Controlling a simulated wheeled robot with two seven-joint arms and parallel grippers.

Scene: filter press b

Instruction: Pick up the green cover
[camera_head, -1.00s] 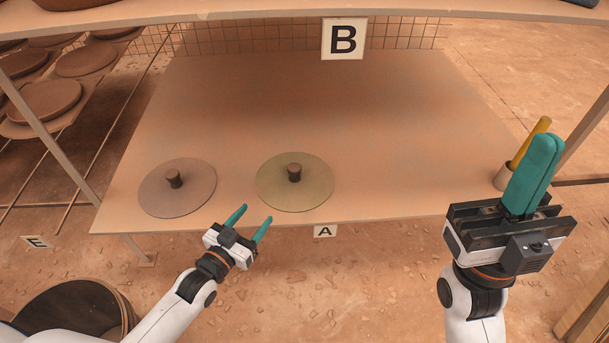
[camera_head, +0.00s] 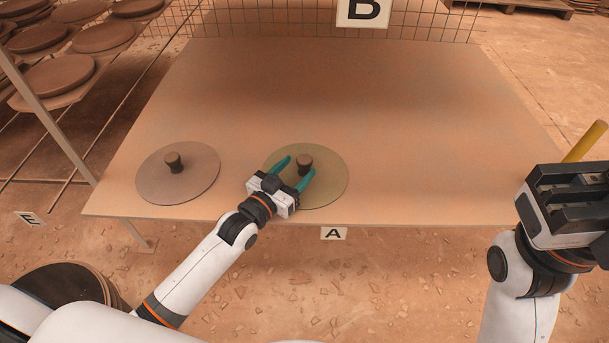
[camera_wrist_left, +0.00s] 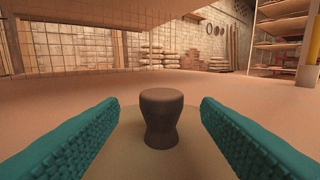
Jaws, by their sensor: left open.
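The green cover (camera_head: 329,184) is a flat, round, pale green disc with a dark knob (camera_head: 305,163), lying on the shelf near its front edge. In the left wrist view the knob (camera_wrist_left: 161,117) stands upright, centred between the two teal fingers. My left gripper (camera_head: 300,166) is open, low over the cover, with its fingers on either side of the knob and a visible gap on each side. My right gripper's body (camera_head: 572,205) is at the right edge of the head view; its fingers cannot be made out.
A similar greyish-pink cover (camera_head: 195,187) with a dark knob lies to the left on the same shelf (camera_head: 400,110). A yellow stick (camera_head: 586,141) stands near the right end. Label A (camera_head: 334,233) hangs at the front edge. The shelf behind the covers is clear.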

